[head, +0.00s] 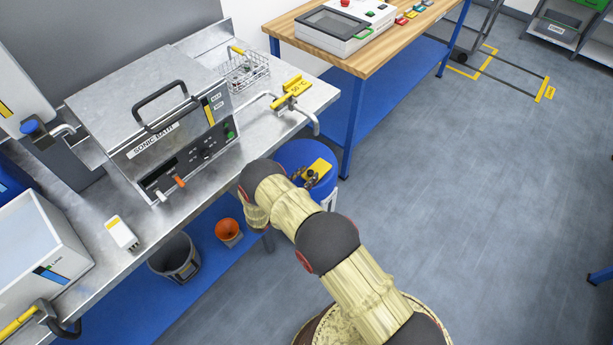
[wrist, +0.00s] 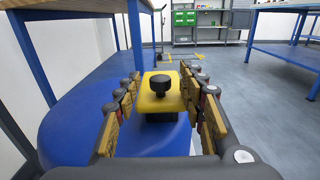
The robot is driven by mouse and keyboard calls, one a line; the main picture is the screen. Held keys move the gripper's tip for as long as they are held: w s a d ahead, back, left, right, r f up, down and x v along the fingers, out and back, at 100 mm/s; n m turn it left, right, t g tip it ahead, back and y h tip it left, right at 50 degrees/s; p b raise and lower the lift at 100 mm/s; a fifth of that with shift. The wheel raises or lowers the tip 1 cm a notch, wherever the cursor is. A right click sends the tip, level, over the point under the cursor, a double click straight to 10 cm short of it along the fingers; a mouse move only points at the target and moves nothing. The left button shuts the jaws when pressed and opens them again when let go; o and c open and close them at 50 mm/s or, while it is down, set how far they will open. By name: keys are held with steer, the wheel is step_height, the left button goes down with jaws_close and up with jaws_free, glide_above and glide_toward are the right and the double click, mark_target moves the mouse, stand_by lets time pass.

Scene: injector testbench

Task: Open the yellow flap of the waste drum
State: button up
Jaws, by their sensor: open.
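The waste drum (head: 292,153) is blue and stands on the floor past the end of the steel bench. Its blue lid (wrist: 75,135) fills the lower left of the wrist view. The yellow flap (head: 318,170) lies on the lid and looks closed. In the wrist view the yellow flap (wrist: 160,101) carries a black knob (wrist: 160,85) on its top. My gripper (wrist: 160,88) is open, with one finger on each side of the flap and knob. I cannot tell whether the fingers touch it. In the head view my arm hides part of the drum.
A steel bench (head: 105,235) with a sonic bath (head: 165,110) stands to the left. A wooden-topped table (head: 375,62) with blue legs is behind the drum. A grey bin (head: 178,260) and an orange pot (head: 228,230) sit on the blue lower shelf. The floor to the right is clear.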

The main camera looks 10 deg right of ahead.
steer(key=shift+c, duration=1.1)
steer(key=c, duration=0.7)
jaws_close()
